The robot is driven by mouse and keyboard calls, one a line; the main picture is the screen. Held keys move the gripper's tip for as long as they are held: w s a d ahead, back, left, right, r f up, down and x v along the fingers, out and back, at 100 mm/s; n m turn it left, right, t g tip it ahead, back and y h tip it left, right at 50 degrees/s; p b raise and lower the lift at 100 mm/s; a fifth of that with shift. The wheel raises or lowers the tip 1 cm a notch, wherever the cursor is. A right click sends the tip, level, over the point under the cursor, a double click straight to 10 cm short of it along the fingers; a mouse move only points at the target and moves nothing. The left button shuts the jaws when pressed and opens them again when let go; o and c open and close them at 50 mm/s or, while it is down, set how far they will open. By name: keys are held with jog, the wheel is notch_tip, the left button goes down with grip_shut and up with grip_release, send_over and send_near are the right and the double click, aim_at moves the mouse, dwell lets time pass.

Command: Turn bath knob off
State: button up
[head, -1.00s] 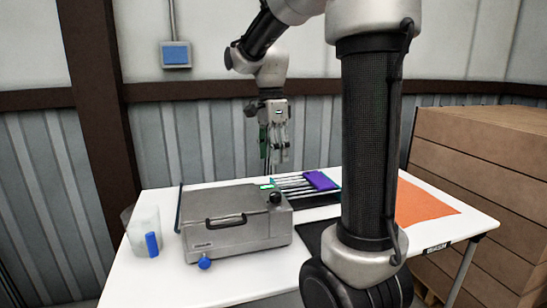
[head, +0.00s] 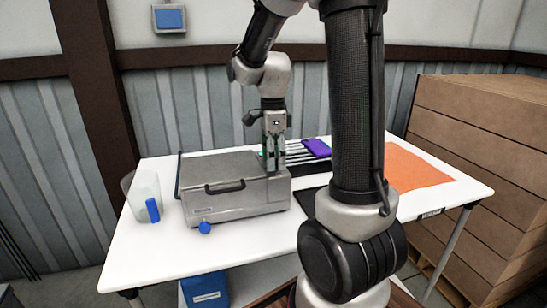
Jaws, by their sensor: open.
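The bath is a grey metal box (head: 232,198) with a black lid handle (head: 224,187), standing on the white table. A blue round knob (head: 204,227) sits low on its front. My gripper (head: 274,168) is open and points down at the right end of the bath's top. Its fingertips are right at the spot of the bath's black top knob, which is hidden behind them. I cannot tell whether the fingers touch it.
A clear beaker (head: 146,187) and a blue cylinder (head: 153,210) stand left of the bath. A rack with a purple item (head: 317,147) lies behind to the right. An orange mat (head: 415,168) lies at the right. Stacked cartons (head: 480,160) stand beyond the table.

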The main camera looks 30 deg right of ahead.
jog(key=shift+c, duration=0.4)
jog(key=c, duration=1)
jog(key=shift+o, duration=0.2)
jog(key=shift+n, duration=1.5)
jog(key=o, duration=1)
jog(key=shift+o, duration=0.2)
jog(key=shift+r, duration=0.1)
notch_tip(320, 180, up, 12)
jog(key=w, duration=0.1)
